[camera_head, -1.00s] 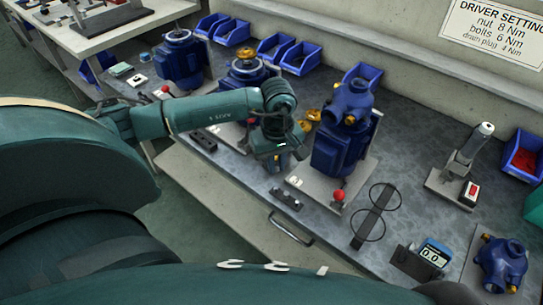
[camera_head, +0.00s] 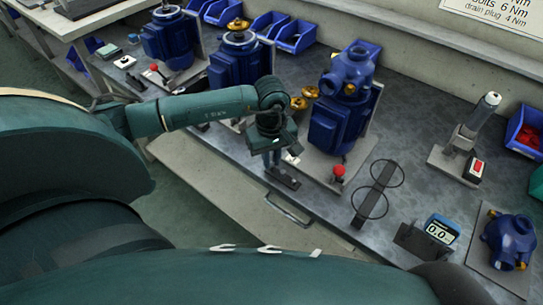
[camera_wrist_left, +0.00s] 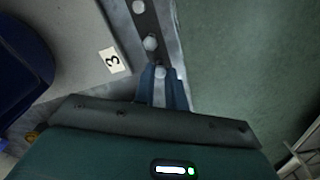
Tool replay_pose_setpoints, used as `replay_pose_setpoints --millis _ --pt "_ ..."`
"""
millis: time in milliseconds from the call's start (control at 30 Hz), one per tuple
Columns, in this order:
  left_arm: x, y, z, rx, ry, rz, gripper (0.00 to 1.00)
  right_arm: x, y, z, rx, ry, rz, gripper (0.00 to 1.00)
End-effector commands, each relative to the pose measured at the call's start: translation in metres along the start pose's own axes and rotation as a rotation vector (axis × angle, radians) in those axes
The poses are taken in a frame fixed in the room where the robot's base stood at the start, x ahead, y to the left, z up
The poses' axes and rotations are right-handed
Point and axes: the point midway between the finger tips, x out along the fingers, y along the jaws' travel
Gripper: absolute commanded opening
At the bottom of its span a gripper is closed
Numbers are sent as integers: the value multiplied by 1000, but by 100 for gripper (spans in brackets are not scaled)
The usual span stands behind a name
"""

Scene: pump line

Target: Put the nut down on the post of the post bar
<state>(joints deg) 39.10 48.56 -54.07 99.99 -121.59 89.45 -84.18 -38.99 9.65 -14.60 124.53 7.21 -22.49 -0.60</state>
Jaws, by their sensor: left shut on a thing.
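My left gripper (camera_head: 271,168) points down over the dark post bar (camera_head: 288,182) at the bench's front edge. In the left wrist view its fingers (camera_wrist_left: 162,80) are shut, with a small pale round piece, the nut (camera_wrist_left: 160,72), between the tips. The post bar (camera_wrist_left: 145,20) runs up the picture from the fingertips, with pale round post tops on it. The fingertips are over its near end; I cannot tell whether the nut touches a post. In the head view the gripper hides the nut and part of the bar. My right gripper is not in view.
A blue pump (camera_head: 335,125) on a pale plate stands behind and right of the bar, with a red knob (camera_head: 338,170). A "3" label (camera_wrist_left: 115,60) lies beside the bar. Two black rings (camera_head: 372,203) and a blue gauge (camera_head: 440,229) are to the right.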

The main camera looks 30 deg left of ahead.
Motion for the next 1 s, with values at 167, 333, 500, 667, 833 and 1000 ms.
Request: replay_pose_setpoints --millis 167,333,500,667,833,1000 --pt "0 0 0 0 0 0 0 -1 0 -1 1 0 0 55" --pt "0 0 0 0 0 0 0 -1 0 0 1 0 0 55" --pt "0 0 0 0 0 0 0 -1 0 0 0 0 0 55" --pt "0 0 0 0 0 0 0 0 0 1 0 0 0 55" --pt "2 0 0 0 0 0 0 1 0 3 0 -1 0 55" --pt "3 0 0 0 0 0 0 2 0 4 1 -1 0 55"
